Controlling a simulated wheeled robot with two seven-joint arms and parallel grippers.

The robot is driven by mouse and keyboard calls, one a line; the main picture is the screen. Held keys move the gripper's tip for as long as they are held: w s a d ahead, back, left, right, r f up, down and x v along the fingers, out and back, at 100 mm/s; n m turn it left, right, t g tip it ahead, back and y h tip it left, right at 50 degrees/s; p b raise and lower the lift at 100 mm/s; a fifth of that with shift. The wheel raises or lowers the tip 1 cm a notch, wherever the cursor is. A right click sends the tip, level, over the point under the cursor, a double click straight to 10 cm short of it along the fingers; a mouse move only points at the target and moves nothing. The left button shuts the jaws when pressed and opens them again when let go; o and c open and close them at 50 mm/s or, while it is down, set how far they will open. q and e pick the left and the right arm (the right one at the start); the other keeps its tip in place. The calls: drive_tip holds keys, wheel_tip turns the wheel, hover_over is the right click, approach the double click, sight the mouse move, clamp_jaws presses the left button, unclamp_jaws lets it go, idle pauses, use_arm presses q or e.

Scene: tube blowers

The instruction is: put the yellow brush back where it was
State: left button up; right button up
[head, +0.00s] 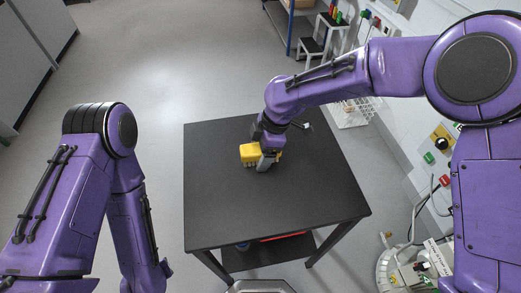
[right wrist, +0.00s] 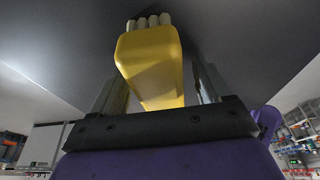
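The yellow brush (head: 250,155) is at the middle of the dark table, under my right gripper (head: 266,161). A grey finger crosses in front of it, and yellow shows on both sides. In the right wrist view the yellow brush (right wrist: 150,65) lies between the two fingers of my right gripper (right wrist: 158,88), its pale bristle tufts at the top. Whether the fingers press on it is unclear. I cannot tell whether the brush touches the table. My left arm is at the left, off the table; its gripper is out of view.
A step stool (head: 312,47) and a rack (head: 352,112) stand behind to the right. Wall boxes and a round machine (head: 405,268) are at the right.

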drive_tip(key=shift+r, duration=0.1)
drive_tip(key=v, duration=1.2)
